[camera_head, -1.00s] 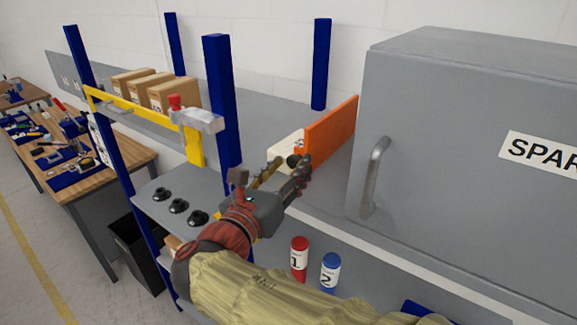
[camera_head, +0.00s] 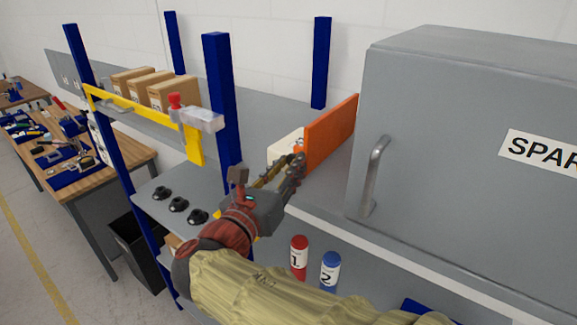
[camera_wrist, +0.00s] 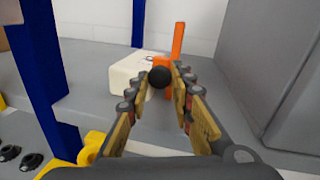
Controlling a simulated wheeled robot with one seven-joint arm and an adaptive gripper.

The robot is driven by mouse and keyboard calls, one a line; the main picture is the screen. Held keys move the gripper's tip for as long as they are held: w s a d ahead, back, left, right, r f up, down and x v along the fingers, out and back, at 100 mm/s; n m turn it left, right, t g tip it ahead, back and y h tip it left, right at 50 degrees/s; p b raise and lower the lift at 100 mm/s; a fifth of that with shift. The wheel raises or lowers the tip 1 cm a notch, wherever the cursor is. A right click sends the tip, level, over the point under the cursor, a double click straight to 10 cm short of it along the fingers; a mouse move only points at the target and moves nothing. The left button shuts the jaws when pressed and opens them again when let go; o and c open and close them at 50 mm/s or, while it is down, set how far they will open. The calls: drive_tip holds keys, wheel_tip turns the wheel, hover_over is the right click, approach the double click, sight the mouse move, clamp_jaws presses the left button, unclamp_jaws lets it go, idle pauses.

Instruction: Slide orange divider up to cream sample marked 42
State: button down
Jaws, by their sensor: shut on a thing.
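The orange divider (camera_head: 331,131) is an upright panel on the grey shelf beside the large grey cabinet. It also shows nearly edge-on in the wrist view (camera_wrist: 178,42). A round black knob (camera_wrist: 159,77) is on its near end. My gripper (camera_head: 289,169) is shut on this knob, with one finger on each side in the wrist view. The cream sample (camera_head: 284,146) is a block just left of the divider, partly hidden by my gripper; it also shows in the wrist view (camera_wrist: 128,74). Its number is not legible. I cannot tell whether block and divider touch.
The grey cabinet (camera_head: 450,140) with a bar handle stands close on the right. A blue post (camera_head: 222,110) and a yellow bar (camera_head: 140,108) are on the left. Red (camera_head: 299,258) and blue (camera_head: 331,270) cylinders stand on the lower shelf. Cardboard boxes (camera_head: 155,90) are behind.

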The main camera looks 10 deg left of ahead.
idle(0.4)
drive_tip(key=shift+w+a, duration=0.3)
drive_tip(key=shift+a, duration=0.4)
drive_tip(key=c, duration=1.7)
unclamp_jaws()
drive_tip(key=shift+o, duration=0.7)
drive_tip(key=v, duration=1.2)
